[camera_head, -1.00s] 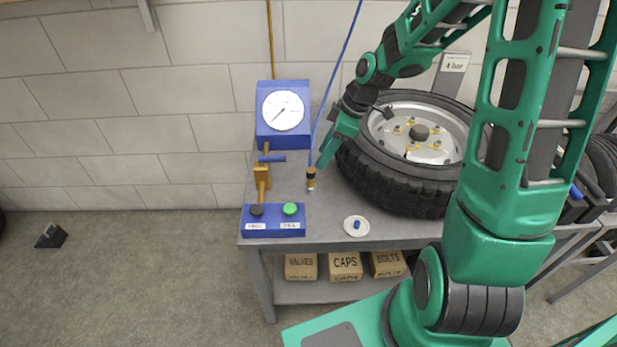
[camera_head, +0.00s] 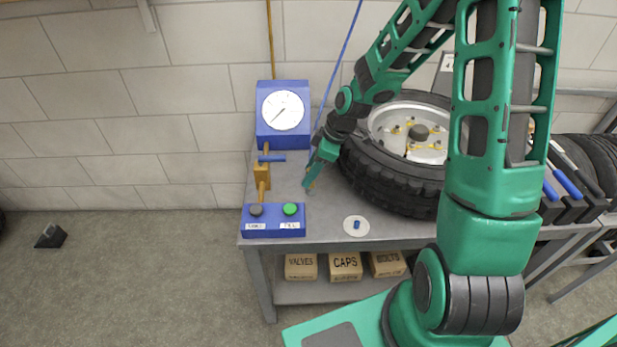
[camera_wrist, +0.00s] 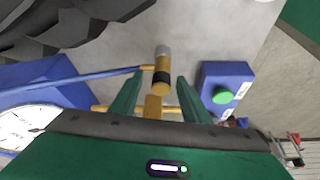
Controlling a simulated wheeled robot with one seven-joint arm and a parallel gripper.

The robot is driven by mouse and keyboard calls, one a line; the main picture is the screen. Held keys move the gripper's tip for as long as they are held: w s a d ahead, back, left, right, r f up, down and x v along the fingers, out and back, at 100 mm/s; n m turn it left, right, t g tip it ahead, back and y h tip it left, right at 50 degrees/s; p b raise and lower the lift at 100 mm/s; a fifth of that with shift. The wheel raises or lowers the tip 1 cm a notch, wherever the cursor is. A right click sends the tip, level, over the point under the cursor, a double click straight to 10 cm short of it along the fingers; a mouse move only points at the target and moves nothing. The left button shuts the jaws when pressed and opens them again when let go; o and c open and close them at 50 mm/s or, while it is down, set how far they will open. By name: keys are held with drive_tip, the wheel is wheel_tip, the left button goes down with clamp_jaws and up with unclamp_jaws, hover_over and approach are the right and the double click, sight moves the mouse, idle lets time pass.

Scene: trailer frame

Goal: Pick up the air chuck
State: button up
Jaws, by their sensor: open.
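The air chuck (camera_wrist: 162,72) is a short brass cylinder with a black band and a grey end. In the wrist view it shows in line with the gap between my two green fingers, with space on both sides. A blue hose (camera_wrist: 90,80) runs to it from the left. My gripper (camera_wrist: 160,82) is open and holds nothing. In the head view my gripper (camera_head: 309,182) is low over the grey bench (camera_head: 330,228) and hides most of the chuck. I cannot tell how deep the chuck lies between the fingers.
A blue gauge (camera_head: 283,112), a brass pipe with valve (camera_head: 262,173) and a blue button box (camera_head: 272,220) stand left of my gripper. A wheel (camera_head: 390,180) lies close on the right. A white dish (camera_head: 356,226) with a small blue piece is in front.

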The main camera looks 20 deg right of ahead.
clamp_jaws()
drive_tip(key=shift+r, duration=0.15)
